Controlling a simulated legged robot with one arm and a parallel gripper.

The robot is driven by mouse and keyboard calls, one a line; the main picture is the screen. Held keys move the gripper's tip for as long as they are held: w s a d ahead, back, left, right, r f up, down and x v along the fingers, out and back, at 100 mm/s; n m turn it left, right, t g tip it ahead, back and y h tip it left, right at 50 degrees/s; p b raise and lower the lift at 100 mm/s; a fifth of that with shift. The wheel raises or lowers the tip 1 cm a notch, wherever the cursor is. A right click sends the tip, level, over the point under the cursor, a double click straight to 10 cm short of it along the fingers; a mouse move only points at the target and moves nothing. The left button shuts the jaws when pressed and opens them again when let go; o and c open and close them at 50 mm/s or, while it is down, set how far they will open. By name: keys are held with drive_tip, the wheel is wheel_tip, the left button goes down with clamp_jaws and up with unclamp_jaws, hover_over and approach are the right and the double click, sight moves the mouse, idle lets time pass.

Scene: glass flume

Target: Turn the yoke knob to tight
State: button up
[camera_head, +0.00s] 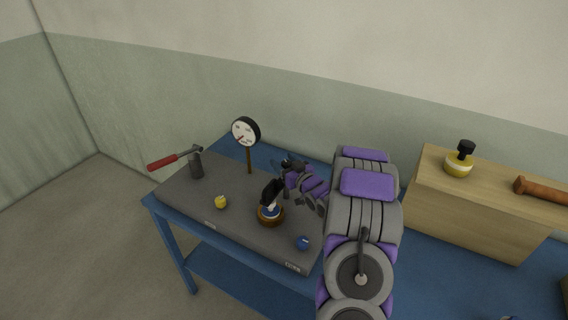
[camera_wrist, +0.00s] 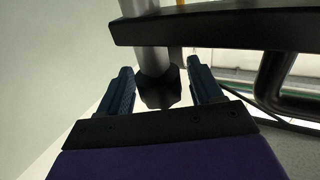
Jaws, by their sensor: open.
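In the wrist view my gripper (camera_wrist: 159,66) is open. Its two blue-padded fingers stand one on each side of a dark faceted knob (camera_wrist: 160,93) at the end of a grey cylinder (camera_wrist: 152,58). I cannot tell whether either finger touches it. A thick black bar (camera_wrist: 225,27) crosses above the right finger. In the head view my purple and grey arm reaches over the dark grey slab (camera_head: 240,226). Near its end a tilted black piece (camera_head: 272,190) stands over a round brown base (camera_head: 270,216). The knob's marking is not readable.
A wooden box (camera_head: 480,212) at right bears a yellow, black-topped piece (camera_head: 459,165) and a brown handle (camera_head: 541,191).

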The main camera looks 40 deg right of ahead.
drive_tip(key=shift+w, duration=0.25)
drive_tip(key=c, duration=0.9)
drive_tip(key=shift+c, duration=0.2)
drive_tip(key=shift+r+y+p, duration=0.1)
drive_tip(key=shift+y+p, duration=0.2)
drive_tip(key=shift+p, duration=0.15)
